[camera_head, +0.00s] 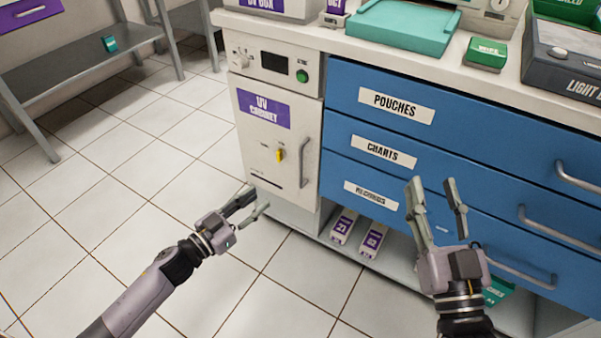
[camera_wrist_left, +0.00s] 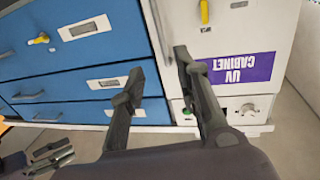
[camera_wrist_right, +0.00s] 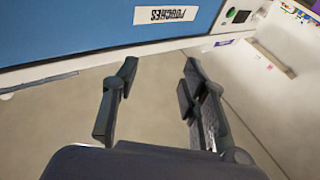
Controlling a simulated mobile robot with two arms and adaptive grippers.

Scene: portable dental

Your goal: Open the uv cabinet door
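The UV cabinet (camera_head: 262,165) is a white unit with a purple label, and its door looks shut. A vertical grey handle (camera_head: 303,162) is on the door's right side, and a yellow knob (camera_head: 280,154) sits left of it. The cabinet also shows upside down in the left wrist view (camera_wrist_left: 255,40). My left gripper (camera_head: 255,204) is open and empty, low in front of the cabinet's bottom edge, apart from the handle. My right gripper (camera_head: 434,186) is open and empty in front of the blue drawers, fingers pointing up.
Blue drawers (camera_head: 450,140) with grey handles stand right of the cabinet under a white counter (camera_head: 400,52). Two small labelled boxes (camera_head: 372,240) sit on the low shelf below. A grey metal rack (camera_head: 85,60) stands at the left. The tiled floor (camera_head: 110,200) before the cabinet is clear.

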